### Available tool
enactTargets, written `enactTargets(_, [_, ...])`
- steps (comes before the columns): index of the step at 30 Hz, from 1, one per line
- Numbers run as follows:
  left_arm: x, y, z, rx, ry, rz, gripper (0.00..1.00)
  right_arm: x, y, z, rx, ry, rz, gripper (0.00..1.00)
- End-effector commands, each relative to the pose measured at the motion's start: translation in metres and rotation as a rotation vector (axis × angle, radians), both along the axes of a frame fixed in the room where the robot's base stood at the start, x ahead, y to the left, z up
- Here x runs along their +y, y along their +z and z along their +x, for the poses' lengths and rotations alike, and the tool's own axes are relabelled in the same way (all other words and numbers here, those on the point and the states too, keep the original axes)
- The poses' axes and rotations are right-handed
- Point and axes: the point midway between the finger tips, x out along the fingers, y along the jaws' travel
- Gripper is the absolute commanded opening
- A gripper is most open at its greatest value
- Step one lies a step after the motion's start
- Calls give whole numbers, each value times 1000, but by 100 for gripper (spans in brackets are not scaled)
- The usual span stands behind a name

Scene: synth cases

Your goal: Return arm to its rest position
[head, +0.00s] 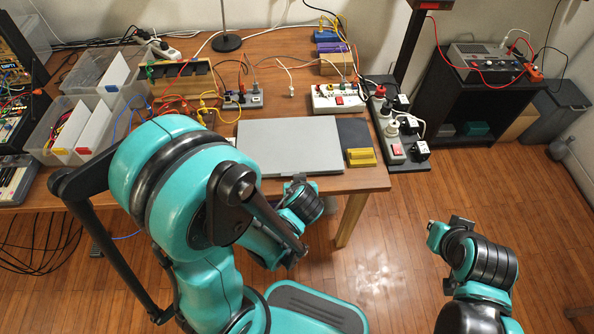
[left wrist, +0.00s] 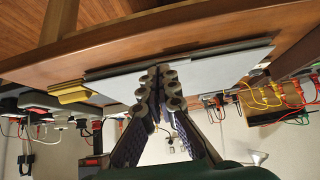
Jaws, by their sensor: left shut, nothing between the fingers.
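My left gripper (left wrist: 158,82) shows in the left wrist view with its two fingers together at the tips and nothing between them. It is in front of the table edge and the grey flat panel (left wrist: 200,72), which looks upside down there; whether it touches either I cannot tell. In the head view my left arm (head: 185,190) comes in from the left and bends in front of the table, and its fingers cannot be made out. My right arm (head: 480,265) is at the lower right over the floor; no right gripper fingers are visible.
The wooden table (head: 355,181) holds the grey panel (head: 290,146), a yellow block (head: 361,158), power strips, cables and clear bins (head: 88,128). A black shelf (head: 490,95) with a device stands at the right. The wooden floor (head: 390,215) between table and right arm is clear.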

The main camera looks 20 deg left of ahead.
Motion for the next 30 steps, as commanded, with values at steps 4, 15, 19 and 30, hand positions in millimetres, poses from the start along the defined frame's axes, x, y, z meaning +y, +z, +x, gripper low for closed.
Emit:
enactTargets(4, [-12,-14,-24,0,-5,0,0,0,-19,0,0,0,0,0])
enactTargets(15, [-18,-15,-39,3,-4,0,0,0,-23,0,0,0,0,0])
enactTargets(19, [-15,-7,-38,34,-39,-2,0,0,-23,0,0,0,0,0])
enactTargets(30, [-1,66,-47,116,-298,-27,0,0,-23,0,0,0,0,0])
